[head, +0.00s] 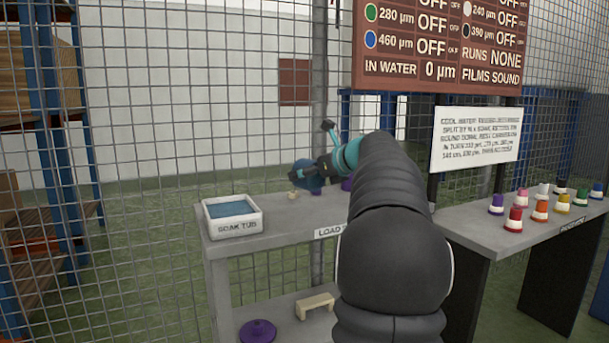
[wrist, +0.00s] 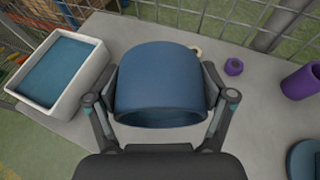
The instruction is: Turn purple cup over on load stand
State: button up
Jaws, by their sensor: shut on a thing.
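My gripper (wrist: 160,100) is shut on a blue cup (wrist: 158,75), with one finger on each side of it. The cup's open rim faces the wrist camera. In the head view the blue cup (head: 304,177) is partly hidden by my gripper. The purple cup (wrist: 304,82) is at the right edge of the wrist view, apart from my gripper. In the head view a bit of purple (head: 346,185) shows behind my arm. The load stand (head: 285,233) is a grey table with a partly hidden label.
A white soak tub (head: 233,219) of blue water stands on the stand's left. A small purple piece (wrist: 234,66) and a blue round thing (wrist: 304,160) lie nearby. A purple disc (head: 258,331) is on the lower shelf. Several coloured pieces stand on the right bench (head: 480,233).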

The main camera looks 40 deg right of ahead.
notch_tip(320, 180, down, 2)
jog(key=shift+f+b, duration=0.1)
jog(key=shift+b, duration=0.7)
jog(key=shift+f+b, duration=0.65)
jog(key=shift+f, duration=1.05)
jog(key=shift+f, duration=0.5)
jog(key=o, duration=1.2)
jog(key=shift+o, duration=0.2)
jog(key=v, duration=1.2)
jog(key=shift+a, duration=0.1)
